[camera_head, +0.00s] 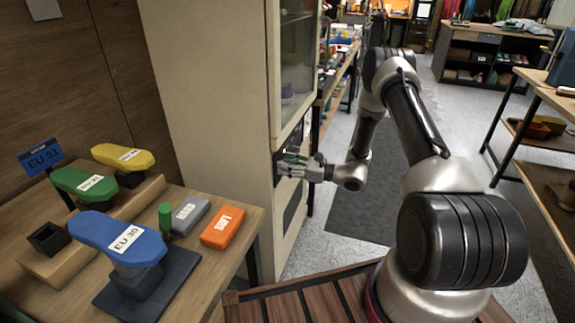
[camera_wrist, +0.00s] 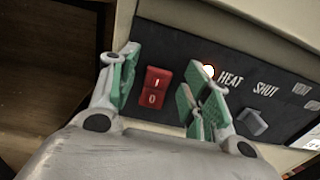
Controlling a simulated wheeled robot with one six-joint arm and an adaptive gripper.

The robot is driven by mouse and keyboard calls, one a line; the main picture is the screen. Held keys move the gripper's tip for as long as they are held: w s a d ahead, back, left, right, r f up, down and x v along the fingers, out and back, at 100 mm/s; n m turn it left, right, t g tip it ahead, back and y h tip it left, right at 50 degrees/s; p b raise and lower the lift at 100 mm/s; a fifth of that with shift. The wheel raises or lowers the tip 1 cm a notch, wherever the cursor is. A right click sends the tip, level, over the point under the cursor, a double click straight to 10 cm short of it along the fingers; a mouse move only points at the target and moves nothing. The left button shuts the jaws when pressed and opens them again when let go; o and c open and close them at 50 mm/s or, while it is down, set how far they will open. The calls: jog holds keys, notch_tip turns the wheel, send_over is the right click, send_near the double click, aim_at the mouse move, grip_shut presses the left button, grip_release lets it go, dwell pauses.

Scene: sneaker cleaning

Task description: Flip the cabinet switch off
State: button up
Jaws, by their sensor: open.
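The cabinet switch is a red rocker switch (camera_wrist: 156,88) marked "I" and "O", set in the cabinet's black control panel (camera_wrist: 235,84) in the wrist view. The switch is hidden there. I cannot tell if the fingers touch the panel. A white light (camera_wrist: 208,71) glows beside the word "HEAT".
A grey knob (camera_wrist: 252,123) sits right of the switch on the panel. A table (camera_head: 205,280) with shoe forms, such as the blue one (camera_head: 115,236), and an orange block (camera_head: 223,226) stands left. Open floor (camera_head: 355,195) with a dark mat lies right of the cabinet.

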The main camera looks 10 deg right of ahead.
jog(key=c, duration=1)
jog(key=shift+s+d+f+t+y, duration=0.15)
jog(key=shift+f+t+y, duration=0.15)
jog(key=shift+t+y, duration=0.5)
jog(key=shift+d+f+t+y, duration=0.1)
jog(key=shift+f+t+y, duration=0.3)
jog(key=shift+y, duration=0.7)
jog(key=shift+r, duration=0.15)
jog(key=o, duration=1)
jog(key=v, duration=1.2)
